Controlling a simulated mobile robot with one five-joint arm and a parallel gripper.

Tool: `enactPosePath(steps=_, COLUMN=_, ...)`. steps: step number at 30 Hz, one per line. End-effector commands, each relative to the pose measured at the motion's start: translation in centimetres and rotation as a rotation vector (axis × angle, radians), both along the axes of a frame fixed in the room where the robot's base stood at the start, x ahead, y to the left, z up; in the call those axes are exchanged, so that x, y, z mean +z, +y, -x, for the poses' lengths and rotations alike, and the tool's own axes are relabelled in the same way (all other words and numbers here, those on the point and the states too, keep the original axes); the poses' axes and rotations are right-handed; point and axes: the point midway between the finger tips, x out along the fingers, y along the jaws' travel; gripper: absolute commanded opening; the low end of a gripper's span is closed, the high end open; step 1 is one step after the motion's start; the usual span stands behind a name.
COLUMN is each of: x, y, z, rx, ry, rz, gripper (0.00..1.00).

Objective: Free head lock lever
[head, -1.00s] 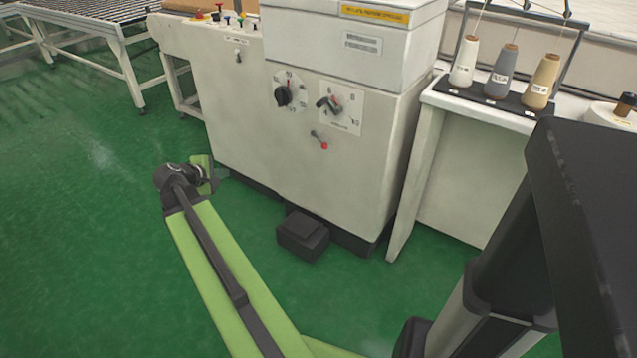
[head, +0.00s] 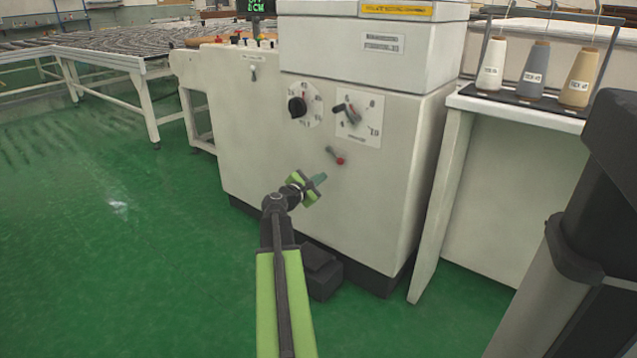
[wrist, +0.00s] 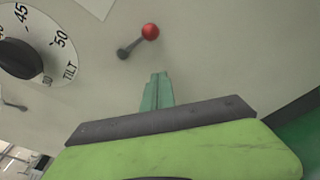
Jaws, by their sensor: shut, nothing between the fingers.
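The head lock lever is a short grey lever with a red ball knob (head: 340,160) on the front panel of the cream machine, below the right-hand dial. In the wrist view the lever (wrist: 150,32) slants up to the right, its red knob at the upper end. My gripper (head: 321,178) is in front of the panel, just below and left of the lever in the head view. Its green fingers show in the wrist view (wrist: 158,78), closed together, empty, and pointing toward the panel below the lever. They appear apart from the knob.
A black dial (head: 298,106) and a second dial (head: 350,113) are above the lever. A dark box (head: 322,272) is on the floor at the machine's base. A side table (head: 520,108) with thread cones is at the right. Green floor is open at the left.

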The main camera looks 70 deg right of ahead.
Motion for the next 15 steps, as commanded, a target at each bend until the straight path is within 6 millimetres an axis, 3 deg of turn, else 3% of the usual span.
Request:
enactPosePath(steps=1, x=-0.3, y=-1.5, z=0.1, rx=-0.004, ry=-0.001, rz=0.0, gripper=0.0)
enactPosePath(steps=8, x=-0.8, y=-6.2, z=1.0, rx=-0.002, ry=0.0, rz=0.0, gripper=0.0)
enactPosePath(steps=9, x=0.9, y=-5.2, z=1.6, rx=-0.001, ry=0.0, rz=0.0, gripper=0.0)
enactPosePath(steps=15, x=2.5, y=-4.3, z=2.9, rx=-0.002, ry=0.0, rz=0.0, gripper=0.0)
